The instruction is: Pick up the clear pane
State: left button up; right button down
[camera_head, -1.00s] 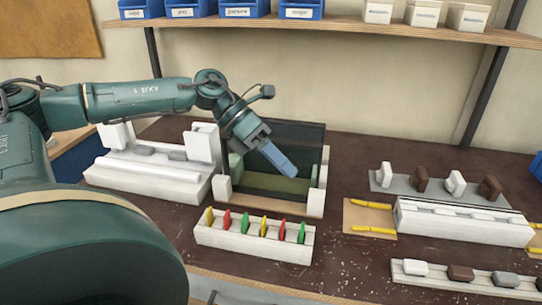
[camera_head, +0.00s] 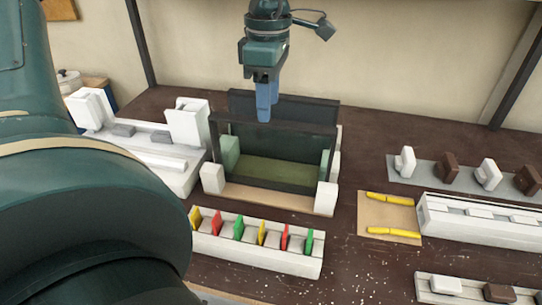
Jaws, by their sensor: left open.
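A see-through pane with a dark border (camera_head: 270,150) stands upright in the middle of the bench, and green pads show through it. White blocks (camera_head: 327,197) stand at its lower corners. A darker panel (camera_head: 318,108) stands just behind it. My left gripper (camera_head: 267,112) points straight down over the pane's top edge, near the middle of its width. Its blue fingers are open and overlap the top edge in the picture. I cannot tell whether they touch the pane or straddle it. My right gripper is not in view.
A white rack (camera_head: 255,252) of yellow, red and green pieces stands in front. A white fixture (camera_head: 172,178) is close on the left. On the right are yellow-handled tools (camera_head: 392,231), a white rail (camera_head: 480,219) and brown and white clips (camera_head: 487,174). Dark bench between is clear.

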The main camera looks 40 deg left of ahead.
aim_at(272, 121)
pick_arm(q)
jog(key=shift+d+f, duration=0.2)
jog(key=shift+f, duration=1.55)
jog(key=shift+d+f, duration=0.15)
jog(key=shift+f, duration=1.6)
jog(key=shift+c, duration=0.5)
jog(key=shift+r, duration=0.1)
grip_shut()
